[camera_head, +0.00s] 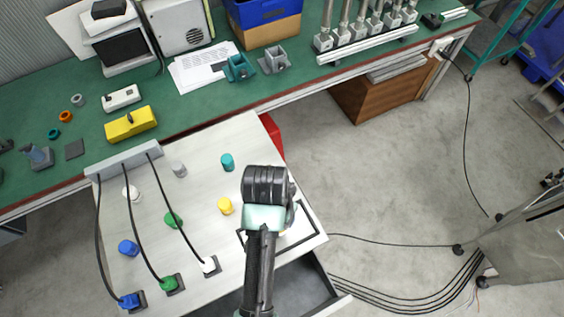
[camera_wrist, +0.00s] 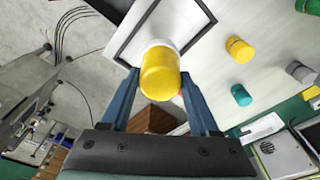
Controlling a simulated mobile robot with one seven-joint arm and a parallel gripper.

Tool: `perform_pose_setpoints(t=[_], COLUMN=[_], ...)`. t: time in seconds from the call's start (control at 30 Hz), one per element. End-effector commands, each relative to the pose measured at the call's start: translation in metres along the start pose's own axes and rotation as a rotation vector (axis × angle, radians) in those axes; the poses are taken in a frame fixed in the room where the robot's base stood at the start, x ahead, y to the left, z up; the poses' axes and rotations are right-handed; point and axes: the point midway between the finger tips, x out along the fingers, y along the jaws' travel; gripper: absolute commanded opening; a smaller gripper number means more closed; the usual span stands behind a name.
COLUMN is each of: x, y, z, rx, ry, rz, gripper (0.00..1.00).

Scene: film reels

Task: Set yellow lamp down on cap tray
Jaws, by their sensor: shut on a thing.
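The yellow lamp (camera_wrist: 160,78), a rounded yellow cap on a white base, is between the two blue fingers of my gripper (camera_wrist: 160,84) in the wrist view. My gripper is shut on it. In the head view my arm hides most of the lamp and the gripper. The cap tray looks to be the black-framed white square at the right end of the white table; its frame shows in the head view (camera_head: 314,222) and in the wrist view (camera_wrist: 134,32). The lamp overlaps the tray's edge in the wrist view; I cannot tell whether they touch.
A second yellow cap (camera_head: 225,206) and a teal cap (camera_head: 227,162) stand left of my arm. Green, blue, grey and white pieces and black cables (camera_head: 127,225) occupy the table's left half. A green workbench (camera_head: 190,110) runs behind. An open drawer (camera_head: 300,290) is below the front edge.

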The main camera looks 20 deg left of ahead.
Motion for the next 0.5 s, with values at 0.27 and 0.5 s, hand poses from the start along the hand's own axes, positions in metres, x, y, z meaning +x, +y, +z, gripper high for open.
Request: perform_pose_setpoints(t=[0.27, 0.5], x=[0.035, 0.067], y=[0.0, 0.001], z=[0.004, 0.008], rx=[-0.001, -0.001], ry=[-0.001, -0.001], rz=[0.0, 0.0], gripper=[0.02, 0.02])
